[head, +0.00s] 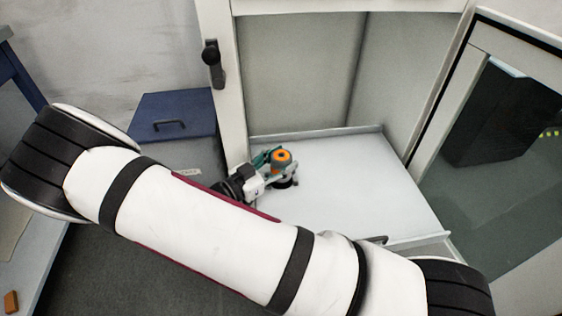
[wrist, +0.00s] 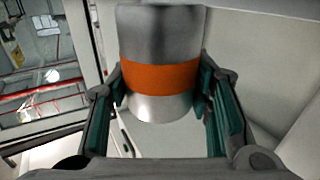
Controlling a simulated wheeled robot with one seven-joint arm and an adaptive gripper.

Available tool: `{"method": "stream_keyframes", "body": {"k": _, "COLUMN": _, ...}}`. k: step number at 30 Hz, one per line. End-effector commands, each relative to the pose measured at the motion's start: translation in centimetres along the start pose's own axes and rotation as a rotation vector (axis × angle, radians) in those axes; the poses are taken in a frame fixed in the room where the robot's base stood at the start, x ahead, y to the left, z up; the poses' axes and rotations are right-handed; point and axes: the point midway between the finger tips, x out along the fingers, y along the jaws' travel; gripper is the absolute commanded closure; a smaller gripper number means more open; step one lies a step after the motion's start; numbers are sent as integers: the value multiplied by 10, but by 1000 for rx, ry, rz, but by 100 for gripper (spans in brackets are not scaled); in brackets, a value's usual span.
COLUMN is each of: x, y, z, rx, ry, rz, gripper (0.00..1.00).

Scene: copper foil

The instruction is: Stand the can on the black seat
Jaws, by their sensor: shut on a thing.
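The can (wrist: 160,78) is a grey metallic cylinder with an orange band. In the head view the can (head: 282,158) shows small, with orange on it, above the white floor of an open enclosure. My gripper (wrist: 163,92) is shut on the can, a green-padded finger on each side; in the head view my gripper (head: 268,166) reaches in from the left. A dark round shape, seemingly the black seat (head: 286,183), shows just below the can, partly hidden. I cannot tell whether the can touches it.
The white floor (head: 345,185) is clear to the right and front, with a low raised rim. Enclosure walls stand behind it; an open glazed door (head: 480,170) is at right. A blue box with a handle (head: 172,118) lies left. My arm crosses the foreground.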

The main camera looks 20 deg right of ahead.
Motion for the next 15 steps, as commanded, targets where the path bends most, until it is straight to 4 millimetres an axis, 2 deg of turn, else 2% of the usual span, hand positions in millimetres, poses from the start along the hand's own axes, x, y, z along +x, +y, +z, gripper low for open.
{"method": "stream_keyframes", "body": {"k": 15, "x": 0, "y": 0, "z": 12, "rx": -1, "ry": 1, "rz": 0, "gripper": 89}}
